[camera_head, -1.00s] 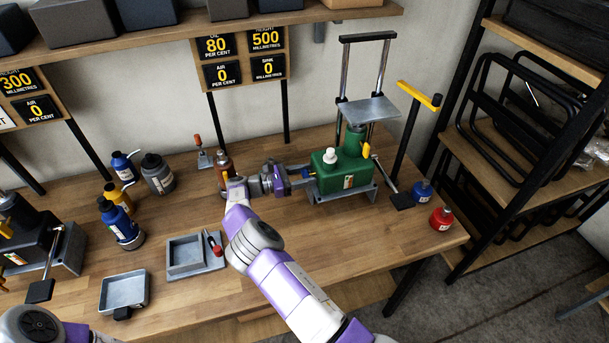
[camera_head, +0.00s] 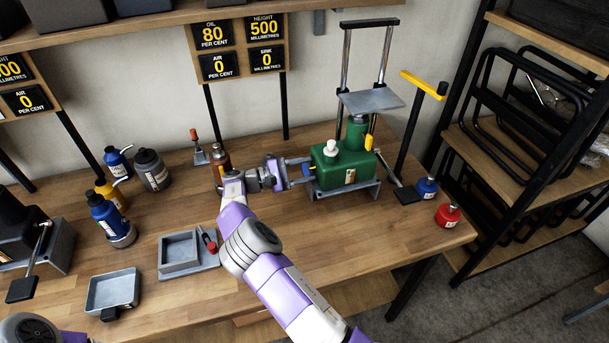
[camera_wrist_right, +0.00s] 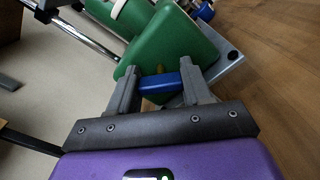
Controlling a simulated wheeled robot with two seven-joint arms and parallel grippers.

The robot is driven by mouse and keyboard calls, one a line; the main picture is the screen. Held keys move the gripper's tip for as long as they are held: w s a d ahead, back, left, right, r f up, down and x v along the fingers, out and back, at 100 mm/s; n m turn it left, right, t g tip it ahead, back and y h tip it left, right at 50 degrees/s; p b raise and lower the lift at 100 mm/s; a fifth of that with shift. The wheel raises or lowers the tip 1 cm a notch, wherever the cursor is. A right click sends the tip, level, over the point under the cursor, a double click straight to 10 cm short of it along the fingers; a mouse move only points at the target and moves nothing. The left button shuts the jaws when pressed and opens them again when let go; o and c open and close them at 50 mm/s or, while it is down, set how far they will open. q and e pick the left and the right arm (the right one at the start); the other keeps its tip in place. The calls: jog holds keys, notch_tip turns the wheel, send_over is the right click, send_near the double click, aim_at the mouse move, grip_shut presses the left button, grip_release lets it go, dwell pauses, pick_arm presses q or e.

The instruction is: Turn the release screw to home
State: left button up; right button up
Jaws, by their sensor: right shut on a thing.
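The release screw (camera_wrist_right: 160,83) has a blue bar-shaped handle on a short brass-coloured stem. It sits at the end of the green pump body (camera_head: 342,168), whose green side also shows in the right wrist view (camera_wrist_right: 174,42). My right gripper (camera_head: 303,171) reaches the pump's left end in the head view. In the right wrist view its two grey fingers (camera_wrist_right: 157,80) are on either side of the blue handle, shut on it. The handle lies roughly crosswise between the fingers. My left gripper is out of view; only part of my left arm shows at the bottom left.
An amber bottle (camera_head: 220,166) stands close behind my right wrist. A grey tray (camera_head: 178,251) with a red-handled tool lies nearer the front. Blue (camera_head: 426,188) and red (camera_head: 447,214) bottles stand right of the pump. Signs (camera_head: 240,47) hang behind. Bare tabletop lies in front of the pump.

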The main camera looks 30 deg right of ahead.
jog(key=m+b, duration=0.1)
jog(key=m, duration=0.1)
jog(key=m+b, duration=0.2)
jog(key=m, duration=0.1)
jog(key=shift+f+m+b, duration=0.25)
jog(key=shift+m+b, duration=0.05)
jog(key=shift+b, duration=0.05)
jog(key=shift+r+m+b, duration=0.1)
jog(key=shift+m+b, duration=1.35)
jog(key=shift+m, duration=0.75)
jog(key=o, duration=1.1)
jog(key=shift+c, duration=0.2)
jog(key=p+v, duration=0.1)
jog(key=v, duration=0.6)
jog(key=shift+a, duration=0.35)
